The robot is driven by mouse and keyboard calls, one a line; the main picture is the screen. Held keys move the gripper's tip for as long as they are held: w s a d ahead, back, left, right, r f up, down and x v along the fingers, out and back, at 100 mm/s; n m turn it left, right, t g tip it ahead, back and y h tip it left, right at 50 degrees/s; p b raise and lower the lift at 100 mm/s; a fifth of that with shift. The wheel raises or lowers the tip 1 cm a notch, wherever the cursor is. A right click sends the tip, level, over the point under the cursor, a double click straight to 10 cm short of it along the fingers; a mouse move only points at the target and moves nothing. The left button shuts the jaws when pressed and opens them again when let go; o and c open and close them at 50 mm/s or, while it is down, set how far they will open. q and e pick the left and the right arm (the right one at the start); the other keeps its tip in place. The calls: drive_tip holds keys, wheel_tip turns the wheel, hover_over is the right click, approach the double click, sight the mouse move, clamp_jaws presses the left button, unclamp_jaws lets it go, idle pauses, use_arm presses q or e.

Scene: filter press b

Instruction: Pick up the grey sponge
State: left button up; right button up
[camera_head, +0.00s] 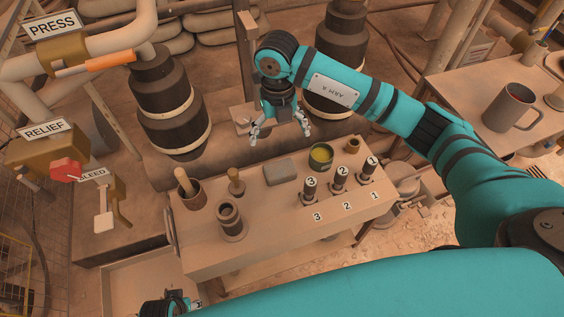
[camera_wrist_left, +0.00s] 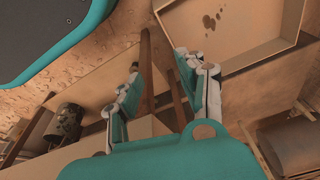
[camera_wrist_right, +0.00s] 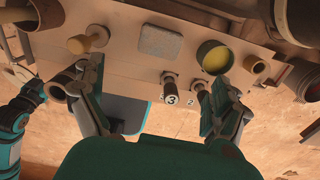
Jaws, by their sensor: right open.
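The grey sponge (camera_head: 280,171) lies flat on the small table, left of a dark cup with yellow contents. In the right wrist view the sponge (camera_wrist_right: 160,42) is a speckled grey block beyond the fingertips. My right gripper (camera_head: 279,137) is open and empty above the table's back edge, apart from the sponge; its fingers also show in the right wrist view (camera_wrist_right: 150,95). My left gripper (camera_wrist_left: 165,75) is low by the table's front, fingers spread and empty in the left wrist view. In the head view only part of it (camera_head: 178,305) shows at the bottom edge.
The table (camera_head: 270,230) also holds a cup of yellow contents (camera_head: 321,155), a wooden-handled tool (camera_head: 235,182), a jar (camera_head: 190,192), a dark cylinder (camera_head: 231,219) and numbered plugs (camera_head: 340,178). A mug (camera_head: 508,106) stands on the right table. Large pipes stand behind.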

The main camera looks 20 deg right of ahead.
drive_tip(key=b, duration=0.1)
hover_over(280, 168)
drive_tip(key=f, duration=1)
drive_tip(key=shift+s+a+f, duration=0.2)
drive_tip(key=shift+w+d+f+b, duration=0.1)
drive_tip(key=shift+f+b, duration=0.3)
drive_tip(key=shift+f, duration=1.1)
drive_tip(key=shift+w+d+f+b, duration=0.1)
drive_tip(key=shift+f+b, duration=0.3)
drive_tip(key=shift+f, duration=1.05)
use_arm(q)
wheel_tip(280, 168, up, 10)
drive_tip(key=w, duration=0.1)
drive_tip(key=shift+t, duration=0.3)
use_arm(e)
drive_tip(key=c, duration=0.8)
drive_tip(key=shift+r, duration=0.25)
drive_tip(key=shift+c, duration=0.2)
use_arm(q)
wheel_tip(280, 168, down, 6)
drive_tip(key=p, duration=0.1)
drive_tip(key=shift+s+f+p, duration=0.15)
drive_tip(key=shift+p, duration=0.25)
use_arm(e)
wheel_tip(280, 168, up, 10)
drive_tip(key=shift+f, duration=0.2)
